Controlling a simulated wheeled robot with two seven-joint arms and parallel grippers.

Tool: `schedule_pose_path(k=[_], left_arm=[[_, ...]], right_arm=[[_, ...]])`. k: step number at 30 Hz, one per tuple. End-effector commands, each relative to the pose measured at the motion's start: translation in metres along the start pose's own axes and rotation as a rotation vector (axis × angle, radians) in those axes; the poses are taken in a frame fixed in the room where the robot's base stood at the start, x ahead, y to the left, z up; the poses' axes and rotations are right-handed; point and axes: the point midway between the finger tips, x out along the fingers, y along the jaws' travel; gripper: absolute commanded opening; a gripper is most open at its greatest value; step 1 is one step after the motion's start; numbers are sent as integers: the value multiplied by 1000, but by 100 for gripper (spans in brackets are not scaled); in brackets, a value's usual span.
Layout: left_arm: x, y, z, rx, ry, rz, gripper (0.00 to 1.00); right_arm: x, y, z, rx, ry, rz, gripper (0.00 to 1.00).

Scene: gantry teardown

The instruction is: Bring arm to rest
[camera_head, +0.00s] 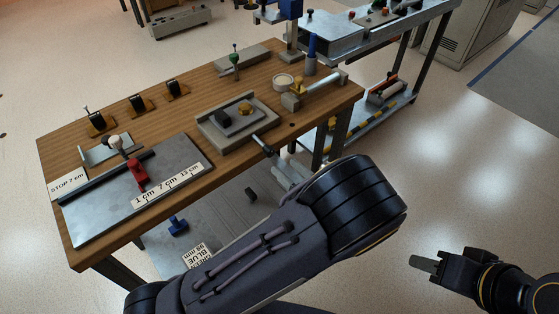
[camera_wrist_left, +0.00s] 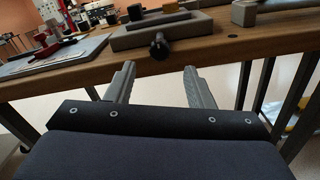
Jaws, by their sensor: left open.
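My left gripper (camera_head: 284,168) is at the front edge of the wooden workbench (camera_head: 185,112), partly hidden by its own arm in the head view. In the left wrist view its two fingers (camera_wrist_left: 159,82) are apart with nothing between them. A dark round knob (camera_wrist_left: 158,46) on the front of a grey fixture (camera_wrist_left: 170,30) lies just beyond the fingertips, apart from them. The same fixture (camera_head: 207,127) sits on the bench in the head view. My right gripper (camera_head: 425,264) hangs over bare floor at the lower right; its finger gap is not clear.
A steel plate (camera_head: 105,215) with a red clamp (camera_head: 137,174) lies at the bench's left. A lower shelf (camera_head: 225,215) and bench leg (camera_head: 338,137) are near my left arm. A second bench (camera_head: 345,45) stands behind. The floor at right is clear.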

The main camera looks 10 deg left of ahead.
Motion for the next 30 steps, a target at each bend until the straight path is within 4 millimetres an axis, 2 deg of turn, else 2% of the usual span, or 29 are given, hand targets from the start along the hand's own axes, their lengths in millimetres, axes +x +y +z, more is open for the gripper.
schedule_pose_path(k=[6, 19, 22, 26, 30], left_arm=[[-12, 0, 0, 0, 0, 1, 48], [-12, 0, 0, 0, 0, 1, 48], [-8, 5, 2, -15, 29, 16, 48], [12, 34, 4, -110, 193, 107, 48], [35, 91, 2, -318, 500, 294, 48]], right_arm=[[0, 0, 0, 0, 0, 0, 36], [0, 0, 0, 0, 0, 0, 36], [-1, 0, 0, 0, 0, 0, 36], [-7, -3, -3, 0, 0, 0, 36], [-16, -7, -8, 0, 0, 0, 36]])
